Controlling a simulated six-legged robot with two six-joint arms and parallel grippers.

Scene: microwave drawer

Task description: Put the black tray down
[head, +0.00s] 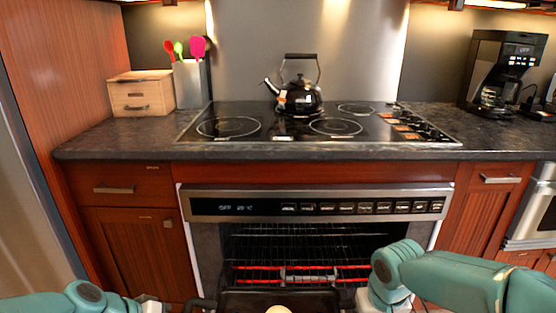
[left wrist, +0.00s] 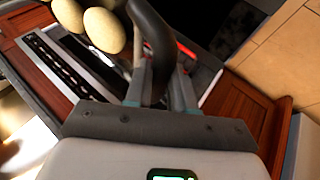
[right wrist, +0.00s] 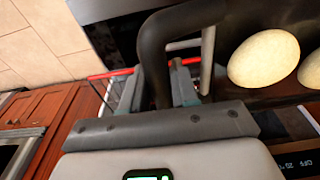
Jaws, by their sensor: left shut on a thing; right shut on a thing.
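The black tray (head: 250,299) is at the bottom of the head view, in front of the open oven, and its lower part is cut off. A pale egg-shaped item (head: 278,309) lies in it; several show across the wrist views. My left gripper (left wrist: 160,80) is shut on one dark curved handle (left wrist: 153,30) of the tray. My right gripper (right wrist: 160,82) is shut on the other handle (right wrist: 152,45). In the head view both grippers are low at the tray's two ends, mostly cut off or hidden by my arms. What is under the tray is hidden.
The oven (head: 318,205) is open, with a wire rack (head: 310,243) and glowing red bars (head: 300,268) inside. The stovetop (head: 300,125) above holds a black kettle (head: 300,97). A wooden box (head: 140,93) and coffee maker (head: 503,72) stand on the counter (head: 100,140), whose left front is bare.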

